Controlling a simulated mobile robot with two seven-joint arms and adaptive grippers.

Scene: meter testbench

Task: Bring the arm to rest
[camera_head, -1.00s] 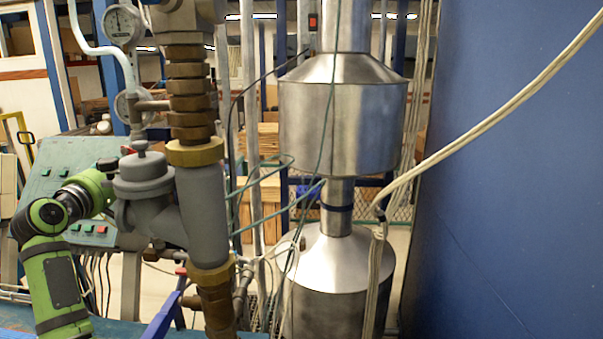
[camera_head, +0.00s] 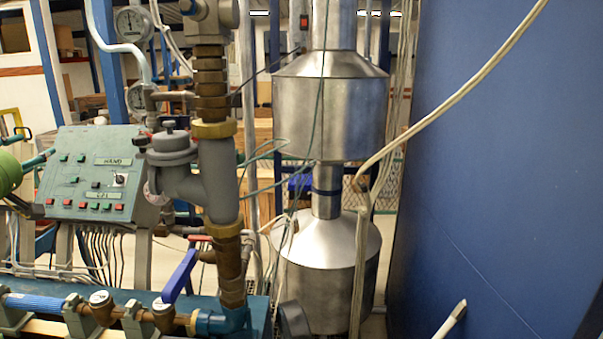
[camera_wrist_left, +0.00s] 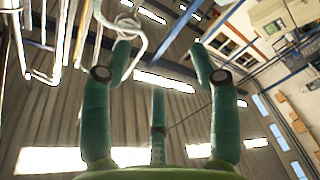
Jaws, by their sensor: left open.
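My left gripper (camera_head: 42,180) is at the left edge of the head view, its green body cut off by the frame and its teal fingers spread toward the control panel. The left wrist view shows the left gripper (camera_wrist_left: 160,66) from behind, with its teal fingers apart and nothing between them. Beyond the fingers that view shows the ceiling and lights, so the gripper points upward. Whether the fingers touch the panel cannot be told. My right gripper is in neither view.
The grey-green control panel (camera_head: 95,172) with coloured buttons stands beside the left gripper. A grey valve and pipe column (camera_head: 218,175), a blue lever (camera_head: 180,275) and a steel vessel (camera_head: 328,105) stand to its right. A blue wall (camera_head: 500,170) fills the right side.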

